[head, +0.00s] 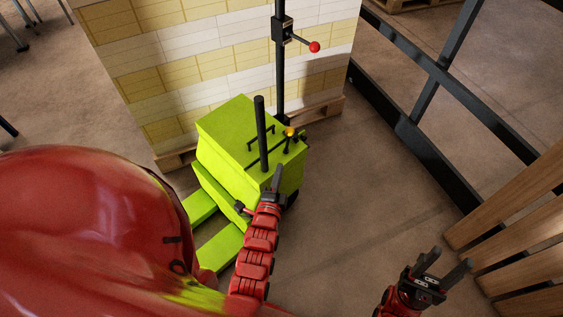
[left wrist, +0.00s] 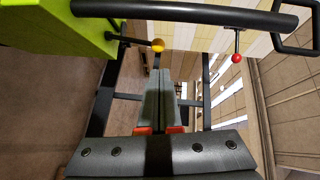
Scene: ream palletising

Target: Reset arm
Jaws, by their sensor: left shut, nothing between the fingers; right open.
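My left arm reaches up the middle of the head view. Its gripper (head: 277,178) is shut and empty, beside the lime-green pallet truck (head: 225,130); whether it touches the truck I cannot tell. In the left wrist view its two fingers (left wrist: 160,98) lie together with nothing between them. The truck's green body (left wrist: 62,28) and a black bar (left wrist: 185,12) show above them. My right gripper (head: 447,268) is open and empty at the lower right of the head view. My red body hides the lower left.
A wall of yellow and white reams (head: 220,50) stands on a wooden pallet (head: 325,108) behind the truck. The truck has a red-ball lever (head: 314,47) and a yellow knob (head: 290,131). A black rail (head: 435,160) and wooden slats (head: 525,225) bound the right. Floor between is clear.

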